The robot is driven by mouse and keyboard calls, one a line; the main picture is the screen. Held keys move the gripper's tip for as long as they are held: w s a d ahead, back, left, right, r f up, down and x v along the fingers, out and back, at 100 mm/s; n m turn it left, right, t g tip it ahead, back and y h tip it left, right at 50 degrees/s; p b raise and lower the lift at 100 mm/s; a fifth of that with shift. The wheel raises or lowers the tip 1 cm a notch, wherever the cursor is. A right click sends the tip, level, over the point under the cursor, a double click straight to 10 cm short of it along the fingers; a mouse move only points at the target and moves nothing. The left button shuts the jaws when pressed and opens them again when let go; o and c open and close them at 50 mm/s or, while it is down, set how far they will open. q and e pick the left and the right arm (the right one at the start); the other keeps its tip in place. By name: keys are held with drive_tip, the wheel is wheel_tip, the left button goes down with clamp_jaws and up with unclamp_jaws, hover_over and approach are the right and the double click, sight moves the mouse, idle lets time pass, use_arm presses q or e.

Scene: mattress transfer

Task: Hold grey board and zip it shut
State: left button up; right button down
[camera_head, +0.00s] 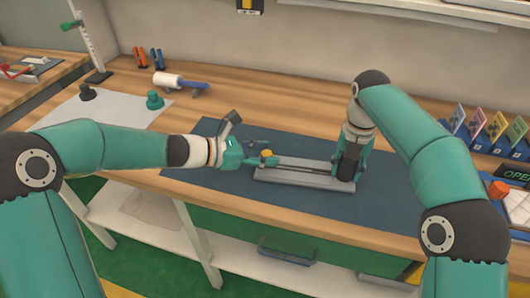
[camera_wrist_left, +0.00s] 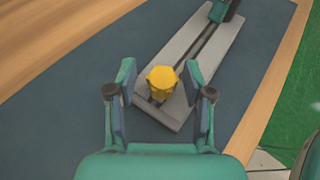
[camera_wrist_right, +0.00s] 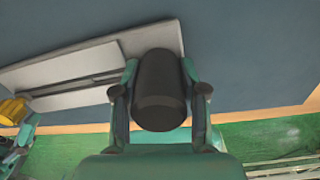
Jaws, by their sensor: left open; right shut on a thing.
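The grey board (camera_head: 300,184) lies on the dark blue mat, with a dark zip track along its length. A yellow zip pull (camera_head: 268,153) sits at the board's left end; in the left wrist view, the yellow pull (camera_wrist_left: 162,83) lies between the fingertips. My left gripper (camera_head: 256,160) is open around it, with gaps visible on both sides. My right gripper (camera_head: 346,178) is at the board's right end, shut on a dark cylindrical knob (camera_wrist_right: 160,90).
The dark blue mat (camera_head: 215,180) covers the middle of the wooden bench. A white roller (camera_head: 168,79), green and black knobs and a pale sheet (camera_head: 120,108) are at the back left. Coloured cards in a blue rack (camera_head: 480,135) stand at the right.

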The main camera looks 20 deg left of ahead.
use_arm(q)
drive_tip(key=v, duration=1.1)
drive_tip(key=shift+s+a, duration=0.2)
drive_tip(key=shift+a, duration=0.05)
use_arm(e)
drive_tip(key=c, duration=0.5)
unclamp_jaws()
drive_tip(key=shift+c, duration=0.2)
drive_tip(key=shift+w+r, duration=0.1)
drive_tip(key=shift+r, duration=3.55)
use_arm(q)
drive_tip(key=shift+s, duration=0.1)
use_arm(e)
drive_tip(key=shift+s, duration=0.2)
